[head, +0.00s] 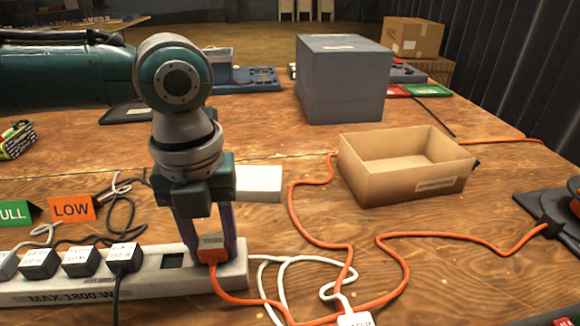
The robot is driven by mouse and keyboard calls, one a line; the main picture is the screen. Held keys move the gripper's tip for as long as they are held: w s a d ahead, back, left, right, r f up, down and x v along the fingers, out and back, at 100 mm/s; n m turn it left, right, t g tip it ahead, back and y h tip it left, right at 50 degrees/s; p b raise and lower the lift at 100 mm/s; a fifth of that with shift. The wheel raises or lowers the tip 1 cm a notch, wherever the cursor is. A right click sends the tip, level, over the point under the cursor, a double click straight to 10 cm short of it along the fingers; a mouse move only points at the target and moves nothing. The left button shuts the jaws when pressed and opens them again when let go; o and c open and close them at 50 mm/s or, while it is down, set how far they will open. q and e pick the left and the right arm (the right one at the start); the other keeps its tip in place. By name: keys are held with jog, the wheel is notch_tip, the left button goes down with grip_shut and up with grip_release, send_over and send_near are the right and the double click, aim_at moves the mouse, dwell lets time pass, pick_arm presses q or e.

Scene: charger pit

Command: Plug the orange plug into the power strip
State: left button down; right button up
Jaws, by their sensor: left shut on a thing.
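The white power strip (150,287) lies along the front left of the table, marked "MAX 1800 W". Several black-and-white plugs sit in its left part, and a dark square socket (172,261) shows empty to their right. My left gripper (210,245) points down over the right end of the strip, shut on the orange plug (212,256). The plug is at or just above the strip's top face; I cannot tell whether it is seated. Its orange cord runs from it to the right. My right gripper is not in view.
An open cardboard box (408,175) stands right of centre, with a blue-grey box (341,80) behind it. A white block (259,184) lies behind the strip. Orange and white cables loop across the front. An orange "LOW" sign (72,209) stands at left.

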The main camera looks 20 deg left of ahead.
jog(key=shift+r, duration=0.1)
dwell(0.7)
pick_arm(q)
jog(key=shift+c, duration=0.2)
grip_release()
dwell(0.4)
notch_tip(320, 180, up, 8)
jog(key=p, duration=0.8)
jog(key=shift+f, duration=0.25)
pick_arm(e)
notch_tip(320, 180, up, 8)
